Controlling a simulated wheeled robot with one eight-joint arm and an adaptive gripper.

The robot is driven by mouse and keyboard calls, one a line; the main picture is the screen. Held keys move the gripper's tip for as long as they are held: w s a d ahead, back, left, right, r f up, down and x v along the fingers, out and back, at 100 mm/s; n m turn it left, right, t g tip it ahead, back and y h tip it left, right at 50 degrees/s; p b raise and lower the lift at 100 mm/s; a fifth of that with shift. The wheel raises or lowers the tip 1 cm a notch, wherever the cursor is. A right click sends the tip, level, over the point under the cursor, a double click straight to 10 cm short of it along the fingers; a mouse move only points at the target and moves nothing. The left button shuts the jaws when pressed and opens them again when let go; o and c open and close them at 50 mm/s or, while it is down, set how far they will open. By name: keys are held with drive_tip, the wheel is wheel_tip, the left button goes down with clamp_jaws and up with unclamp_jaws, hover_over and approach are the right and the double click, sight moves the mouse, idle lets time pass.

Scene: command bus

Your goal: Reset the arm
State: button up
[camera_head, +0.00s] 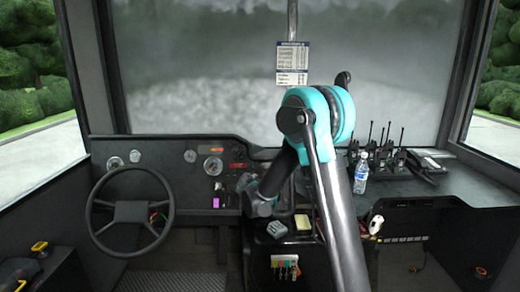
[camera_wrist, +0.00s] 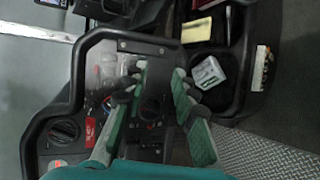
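My arm (camera_head: 335,215) rises from the bottom of the head view, bends at a teal joint (camera_head: 315,115) and reaches down and left toward the dashboard. My gripper (camera_wrist: 160,82) shows in the wrist view with its two green-padded fingers apart. Nothing shows between the fingers, and a dark panel with knobs lies beyond them. A small grey-white box (camera_wrist: 208,72) sits in a dark tray just right of the right fingertip. It also shows in the head view (camera_head: 277,229), right of my wrist. In the head view the fingertips are hard to make out.
The steering wheel (camera_head: 130,212) stands left of my arm. A water bottle (camera_head: 361,174) and several radios (camera_head: 380,155) stand on the right counter. Colored tags (camera_head: 284,262) hang below. The windshield (camera_head: 200,80) is behind.

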drive_tip(key=s+d+m+g+y, duration=0.15)
drive_tip(key=s+d+m, duration=0.35)
drive_tip(key=s, duration=0.5)
drive_tip(key=s+d+m+g+y, duration=0.1)
drive_tip(key=s+d+m+g, duration=0.2)
drive_tip(key=s+d, duration=0.6)
drive_tip(key=s+f+m+y, duration=0.1)
drive_tip(key=s+f+m, duration=0.1)
drive_tip(key=s, duration=0.8)
drive_tip(key=s+a+f+m+g+y, duration=0.1)
drive_tip(key=s+f+m+y, duration=0.1)
drive_tip(key=s, duration=0.7)
drive_tip(key=shift+s+f+m, duration=0.35)
drive_tip(key=shift+f+m, duration=0.3)
drive_tip(key=shift+m, duration=0.55)
